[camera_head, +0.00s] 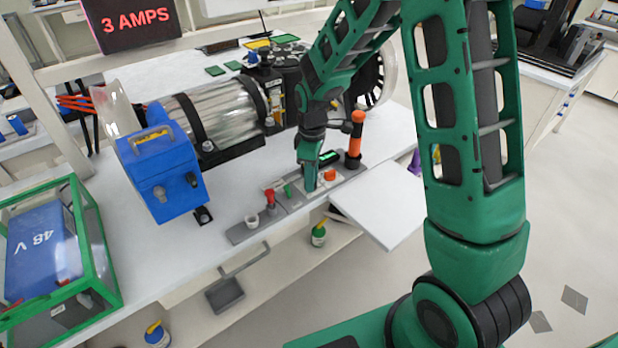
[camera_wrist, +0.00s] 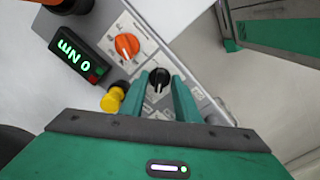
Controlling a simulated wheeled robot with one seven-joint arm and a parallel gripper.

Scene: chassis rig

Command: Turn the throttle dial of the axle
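A grey control panel on the bench (camera_head: 240,233) carries the dials. In the wrist view a black dial (camera_wrist: 159,78) with a pale pointer line sits at the ends of my gripper's (camera_wrist: 162,88) two green fingers. The fingers are apart, one on each side of the dial; I cannot tell whether they touch it. An orange dial (camera_wrist: 127,45) with a white pointer is up and left of it; it also shows in the head view (camera_head: 330,175). No readable label shows which is the throttle dial. In the head view my gripper (camera_head: 309,184) points down at the panel.
A display (camera_wrist: 76,59) reads "0 Nm", with a yellow knob (camera_wrist: 113,98) near it. An orange-topped lever (camera_head: 356,130) stands right of my gripper, and a red-topped control (camera_head: 269,196) left. The axle assembly (camera_head: 215,112) lies behind. A white board (camera_head: 382,203) juts out at front right.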

